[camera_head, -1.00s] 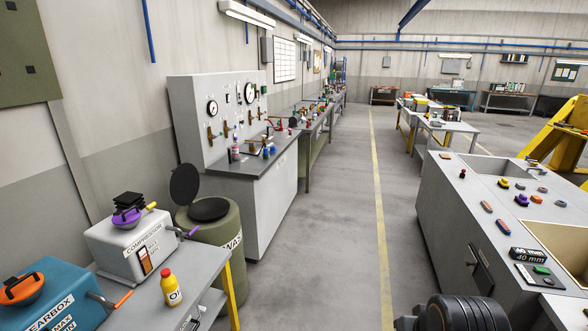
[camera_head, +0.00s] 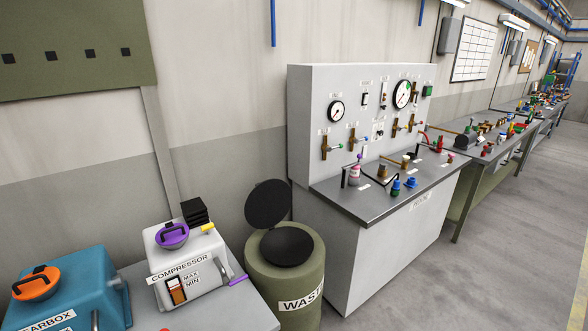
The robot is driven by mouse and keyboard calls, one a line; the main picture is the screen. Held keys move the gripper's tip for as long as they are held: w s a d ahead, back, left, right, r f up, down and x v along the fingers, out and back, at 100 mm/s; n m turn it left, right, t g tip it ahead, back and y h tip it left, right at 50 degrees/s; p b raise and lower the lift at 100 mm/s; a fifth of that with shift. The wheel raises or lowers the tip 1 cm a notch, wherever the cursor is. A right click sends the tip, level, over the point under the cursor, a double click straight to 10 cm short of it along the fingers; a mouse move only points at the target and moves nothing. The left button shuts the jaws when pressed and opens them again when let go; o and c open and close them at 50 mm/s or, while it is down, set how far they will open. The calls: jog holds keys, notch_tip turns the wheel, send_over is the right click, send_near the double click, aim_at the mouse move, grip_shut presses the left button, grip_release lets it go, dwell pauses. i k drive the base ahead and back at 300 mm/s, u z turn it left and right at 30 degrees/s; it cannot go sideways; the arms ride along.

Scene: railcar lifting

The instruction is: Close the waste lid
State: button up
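The waste bin (camera_head: 262,278) is an olive-green drum with a white label reading "WAST", the rest cut off by the curve. It stands on the floor between the table at left and the grey gauge bench. Its round dark lid (camera_head: 268,204) is open, tilted up at the back left of the rim. The round dark top opening (camera_head: 288,246) is uncovered. My gripper is not in view.
Left of the bin, a table (camera_head: 245,308) bears a white compressor box (camera_head: 190,262) and a blue gearbox (camera_head: 85,290). Right of it stands the gauge bench (camera_head: 345,235) with small bottles and valves. Grey floor (camera_head: 440,285) is free at the lower right.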

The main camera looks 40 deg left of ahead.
aim_at(266, 205)
jog(key=u, duration=0.25)
jog(key=i, duration=1.65)
jog(key=u, duration=1.4)
jog(key=i, duration=0.9)
jog(key=u, duration=1.45)
jog(key=i, duration=0.55)
jog(key=u, duration=0.35)
